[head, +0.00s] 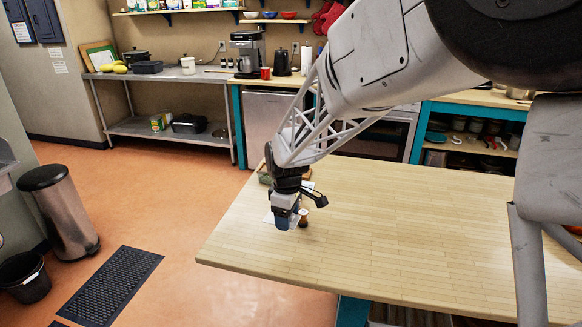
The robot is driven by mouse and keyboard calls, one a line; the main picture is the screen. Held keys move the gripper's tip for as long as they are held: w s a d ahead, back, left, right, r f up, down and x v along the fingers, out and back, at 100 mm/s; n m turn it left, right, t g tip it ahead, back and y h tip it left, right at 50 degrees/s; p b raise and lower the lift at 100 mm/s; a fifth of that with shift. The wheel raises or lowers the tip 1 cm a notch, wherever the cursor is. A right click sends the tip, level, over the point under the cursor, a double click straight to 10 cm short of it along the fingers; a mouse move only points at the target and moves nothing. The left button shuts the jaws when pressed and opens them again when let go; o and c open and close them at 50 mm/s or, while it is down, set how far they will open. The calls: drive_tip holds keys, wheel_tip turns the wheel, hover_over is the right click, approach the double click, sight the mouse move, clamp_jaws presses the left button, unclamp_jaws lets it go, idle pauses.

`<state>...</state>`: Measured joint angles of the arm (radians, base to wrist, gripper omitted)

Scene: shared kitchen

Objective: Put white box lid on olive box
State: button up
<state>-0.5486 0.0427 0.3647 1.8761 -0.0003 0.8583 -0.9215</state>
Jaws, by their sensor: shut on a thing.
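My gripper (287,217) points down over the left end of the wooden table. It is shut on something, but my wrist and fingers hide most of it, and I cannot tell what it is. A flat white piece (268,218) shows at the left of the fingers, and another white patch (308,185) shows to the right of my wrist. Either could be the white box lid; this view does not settle it. Part of an olive-green box (264,175) shows behind my wrist, mostly hidden.
A small brown container (304,216) stands close to the right of my fingers. The wooden table (420,240) is bare to the right. Its left edge is close to my gripper. A steel bin (60,212) and a black mat (118,283) are on the floor.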

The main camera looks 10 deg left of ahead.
drive_tip(key=w+a+r, duration=0.1)
drive_tip(key=w+a, duration=0.1)
drive_tip(key=w, duration=0.5)
drive_tip(key=w+a+r+m, duration=0.1)
drive_tip(key=w+a, duration=0.2)
drive_tip(key=w, duration=0.4)
drive_tip(key=shift+w, duration=0.4)
drive_tip(key=w+a, duration=0.2)
drive_tip(key=w, duration=0.2)
drive_tip(key=w+a+f, duration=0.1)
drive_tip(key=w+a, duration=0.2)
drive_tip(key=w, duration=0.2)
drive_tip(key=w+a, duration=0.2)
drive_tip(key=w, duration=0.2)
drive_tip(key=shift+w+a+f, duration=0.2)
drive_tip(key=shift+w+a, duration=0.05)
drive_tip(key=shift+w, duration=0.15)
drive_tip(key=shift+w+a, duration=0.1)
drive_tip(key=shift+f, duration=0.15)
drive_tip(key=shift+f, duration=1.65)
drive_tip(key=shift+f, duration=0.5)
drive_tip(key=o, duration=0.9)
